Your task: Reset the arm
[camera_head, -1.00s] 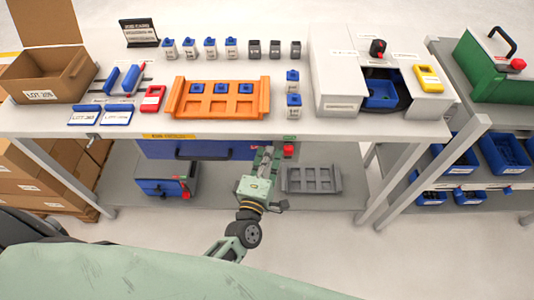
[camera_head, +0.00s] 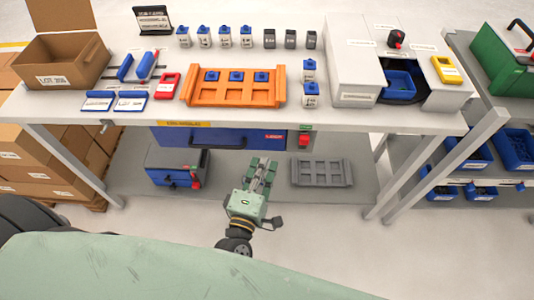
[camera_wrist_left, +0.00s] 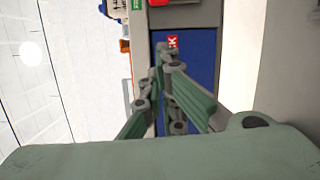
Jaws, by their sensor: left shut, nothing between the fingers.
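My left gripper (camera_head: 262,172) is green-grey and points toward the workbench, in front of the bench's lower shelf in the head view. It is shut and empty. In the left wrist view its fingers (camera_wrist_left: 163,75) meet in front of a blue drawer front (camera_wrist_left: 200,75). The blue drawer (camera_head: 225,137) with a dark handle hangs under the tabletop in the head view. I see no contact between the gripper and the bench. My right gripper is in neither view.
The white workbench (camera_head: 330,118) bears an orange rack (camera_head: 235,97), a cardboard box (camera_head: 65,60), small blue-capped bottles and a grey-white station (camera_head: 352,70). A grey tray (camera_head: 321,172) and a blue toolbox (camera_head: 172,168) sit on the lower shelf. Floor in front is clear.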

